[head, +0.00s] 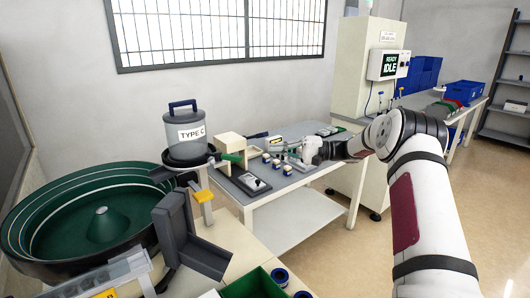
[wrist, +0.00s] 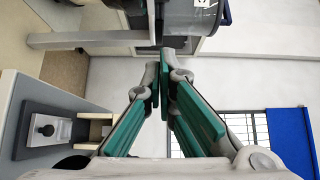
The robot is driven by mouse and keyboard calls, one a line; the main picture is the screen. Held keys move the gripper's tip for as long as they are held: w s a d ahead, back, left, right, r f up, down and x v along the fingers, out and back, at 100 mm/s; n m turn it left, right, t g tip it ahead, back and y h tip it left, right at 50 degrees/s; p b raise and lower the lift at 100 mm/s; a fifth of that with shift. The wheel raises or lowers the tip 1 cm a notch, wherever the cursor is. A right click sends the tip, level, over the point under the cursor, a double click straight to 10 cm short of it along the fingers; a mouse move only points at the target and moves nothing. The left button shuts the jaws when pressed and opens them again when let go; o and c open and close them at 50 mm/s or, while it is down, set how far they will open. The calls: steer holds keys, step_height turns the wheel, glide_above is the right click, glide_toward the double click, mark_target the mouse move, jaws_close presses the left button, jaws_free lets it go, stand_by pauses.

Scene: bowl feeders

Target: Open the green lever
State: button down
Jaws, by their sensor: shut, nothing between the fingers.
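The green lever (head: 232,157) sticks out to the right below the grey TYPE C hopper (head: 188,128) in the head view. A yellow lever (head: 204,195) is lower, beside the grey chute. My gripper (head: 290,153) is right of the green lever, over the small table, with a gap between them in the picture. In the wrist view, my gripper (wrist: 165,53) has its green-padded fingers together and empty, pointing toward the hopper (wrist: 196,18). I cannot make out the green lever in the wrist view; the fingers may hide it.
The green bowl feeder (head: 85,222) fills the left foreground. The small table (head: 275,196) holds wooden blocks, small blue-topped parts and a dark plate (head: 250,184). A cabinet with a READY IDLE screen (head: 389,65) stands behind my arm.

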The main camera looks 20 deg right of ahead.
mark_target(224, 157)
steer(key=a+p, duration=0.1)
steer(key=a, duration=0.9)
steer(key=shift+a, duration=0.3)
steer(key=shift+p, duration=0.35)
steer(key=shift+s+m+t+h+p, duration=0.3)
steer(key=shift+m+t+p, duration=0.1)
steer(key=shift+t, duration=0.2)
